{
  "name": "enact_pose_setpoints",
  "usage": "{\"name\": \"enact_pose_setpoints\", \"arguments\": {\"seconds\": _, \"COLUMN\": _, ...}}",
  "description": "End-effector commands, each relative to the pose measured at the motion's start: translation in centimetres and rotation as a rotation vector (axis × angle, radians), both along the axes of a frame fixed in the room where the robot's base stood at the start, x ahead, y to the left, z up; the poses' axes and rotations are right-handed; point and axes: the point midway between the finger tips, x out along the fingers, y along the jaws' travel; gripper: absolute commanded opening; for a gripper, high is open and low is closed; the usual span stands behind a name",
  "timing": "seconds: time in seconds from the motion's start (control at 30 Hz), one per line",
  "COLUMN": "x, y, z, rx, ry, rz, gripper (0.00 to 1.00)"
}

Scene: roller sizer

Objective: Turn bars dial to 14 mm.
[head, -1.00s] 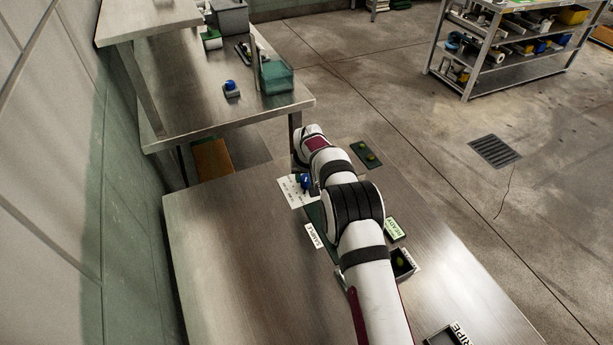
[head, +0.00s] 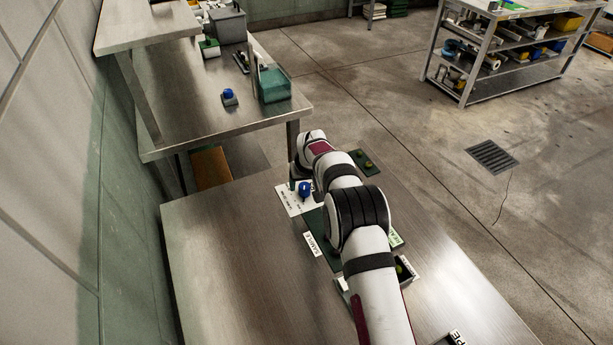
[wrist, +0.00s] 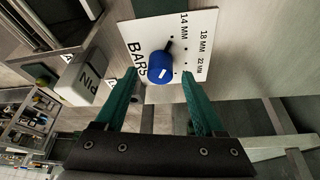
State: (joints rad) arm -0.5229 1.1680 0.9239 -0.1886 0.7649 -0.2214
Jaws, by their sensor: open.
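The bars dial is a blue round knob (wrist: 159,66) with a white mark, on a white plate (wrist: 207,22) printed BARS, 14 MM, 18 MM and 22 MM. The head view shows the knob (head: 304,188) left of my arm. In the wrist view my gripper (wrist: 160,76) is open, its green fingers on either side of the knob with gaps between. I cannot tell how far the fingertips are above the plate. A small pointer shows at the knob's upper edge, roughly towards the 14 MM side. In the head view my gripper is hidden behind the arm.
A grey block marked PIN (wrist: 82,80) stands left of the plate in the wrist view. On the table are a SAMPLE label (head: 312,244) and a green tray (head: 372,163) beyond my arm. The table's left side is clear. A second metal bench (head: 200,110) stands behind.

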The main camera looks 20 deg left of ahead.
Motion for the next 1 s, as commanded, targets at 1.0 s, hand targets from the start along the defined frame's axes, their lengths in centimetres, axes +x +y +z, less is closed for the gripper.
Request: {"name": "enact_pose_setpoints", "arguments": {"seconds": 1.0, "x": -4.8, "y": -2.9, "z": 13.6, "rx": 0.001, "ry": -0.001, "rz": 0.0, "gripper": 0.71}}
